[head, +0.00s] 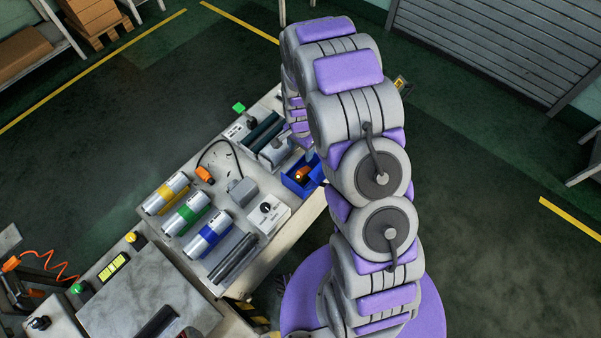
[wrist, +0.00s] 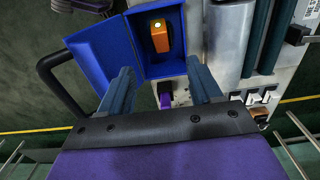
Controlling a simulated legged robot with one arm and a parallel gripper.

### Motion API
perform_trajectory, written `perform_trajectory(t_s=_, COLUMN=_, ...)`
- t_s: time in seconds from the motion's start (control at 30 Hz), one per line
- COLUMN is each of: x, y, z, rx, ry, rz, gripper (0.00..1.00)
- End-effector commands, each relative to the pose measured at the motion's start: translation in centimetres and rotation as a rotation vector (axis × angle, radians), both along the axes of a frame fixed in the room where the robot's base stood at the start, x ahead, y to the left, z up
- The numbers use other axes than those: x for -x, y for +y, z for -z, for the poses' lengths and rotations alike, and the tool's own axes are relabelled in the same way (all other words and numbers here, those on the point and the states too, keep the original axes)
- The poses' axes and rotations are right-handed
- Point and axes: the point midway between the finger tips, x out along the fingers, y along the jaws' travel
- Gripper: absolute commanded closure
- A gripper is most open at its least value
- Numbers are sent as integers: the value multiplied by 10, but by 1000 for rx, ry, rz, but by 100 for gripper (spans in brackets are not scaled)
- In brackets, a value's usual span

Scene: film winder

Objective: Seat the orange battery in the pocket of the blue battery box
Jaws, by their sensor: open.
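The blue battery box (head: 291,184) stands at the right edge of the bench in the head view. It fills the top middle of the wrist view (wrist: 98,52), with a broad blue panel on its left. The orange battery (wrist: 161,38) is within the box's right-hand part, its pale round end towards the top. It also shows in the head view (head: 303,174). I cannot tell whether it is fully seated or only resting there. My gripper (wrist: 158,67) is open and empty, its two dark fingers apart, below the battery in the picture. In the head view my arm hides the gripper.
Grey cylinders with yellow (head: 167,194), green (head: 187,213) and blue (head: 208,234) bands lie on the bench. An orange connector (head: 204,174) on a black cable and a white knob box (head: 267,212) are nearby. Dark rollers (wrist: 272,35) lie right of the box.

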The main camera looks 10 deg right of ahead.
Motion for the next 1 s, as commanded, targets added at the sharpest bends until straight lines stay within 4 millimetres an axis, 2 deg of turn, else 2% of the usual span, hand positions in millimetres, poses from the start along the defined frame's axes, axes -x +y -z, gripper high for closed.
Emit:
perform_trajectory(t_s=0.17, x=1, y=0, z=25, rx=1, ry=4, rz=-2, gripper=36)
perform_trajectory(t_s=0.53, x=1, y=0, z=99, rx=0, ry=4, rz=-2, gripper=36)
perform_trajectory(t_s=0.63, x=0, y=0, z=111, rx=0, ry=-1, rz=-2, gripper=36)
perform_trajectory(t_s=0.87, x=1, y=1, z=125, rx=1, ry=-1, rz=-4, gripper=36)
perform_trajectory(t_s=1.0, x=3, y=2, z=146, rx=0, ry=4, rz=-3, gripper=36)
